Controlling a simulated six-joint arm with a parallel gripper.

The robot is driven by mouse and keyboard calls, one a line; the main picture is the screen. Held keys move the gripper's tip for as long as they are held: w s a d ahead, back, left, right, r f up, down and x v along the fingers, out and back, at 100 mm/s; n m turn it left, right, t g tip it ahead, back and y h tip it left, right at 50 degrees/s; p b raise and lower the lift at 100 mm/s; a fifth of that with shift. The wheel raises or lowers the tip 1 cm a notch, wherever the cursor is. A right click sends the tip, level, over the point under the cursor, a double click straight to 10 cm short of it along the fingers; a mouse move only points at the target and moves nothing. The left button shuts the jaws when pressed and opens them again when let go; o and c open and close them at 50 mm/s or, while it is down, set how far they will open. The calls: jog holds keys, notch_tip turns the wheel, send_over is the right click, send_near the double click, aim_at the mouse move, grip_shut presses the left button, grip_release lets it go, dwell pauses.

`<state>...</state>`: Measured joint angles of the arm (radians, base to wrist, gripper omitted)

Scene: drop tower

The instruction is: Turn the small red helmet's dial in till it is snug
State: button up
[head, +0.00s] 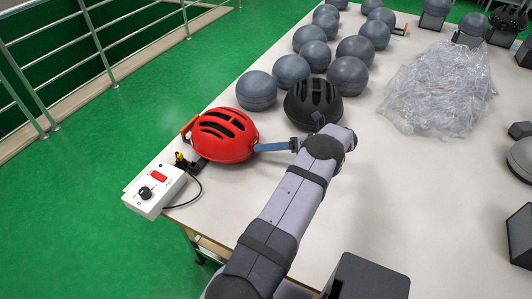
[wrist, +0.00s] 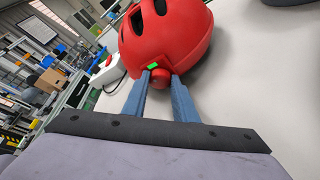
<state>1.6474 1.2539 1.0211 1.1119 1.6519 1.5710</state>
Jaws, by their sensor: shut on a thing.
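The small red helmet (head: 222,134) sits near the table's left edge in the head view, with black vents on top. It also fills the upper middle of the wrist view (wrist: 183,48). Its red dial (wrist: 160,77) is at the helmet's lower rim, below a small green mark (wrist: 153,67). My gripper (wrist: 160,82) has its two blue fingers on either side of the dial, shut on it. In the head view the gripper (head: 262,147) reaches the helmet's right side, and the dial is hidden there.
A white control box (head: 154,190) with a black knob and red switch stands at the table's left corner. A black helmet (head: 313,101) sits behind my wrist. Several grey balls (head: 257,90) stand at the back. Clear plastic wrap (head: 440,88) lies to the right.

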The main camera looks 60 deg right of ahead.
jog(key=shift+d+f+m+y+b, duration=0.1)
jog(key=shift+m+y+b, duration=0.3)
jog(key=shift+m+b, duration=0.4)
jog(key=o, duration=1.1)
jog(key=shift+s, duration=0.1)
jog(key=b+v, duration=0.2)
jog(key=v, duration=0.3)
jog(key=shift+s+f, duration=0.1)
jog(key=shift+b+v, duration=0.55)
jog(key=shift+v, duration=0.45)
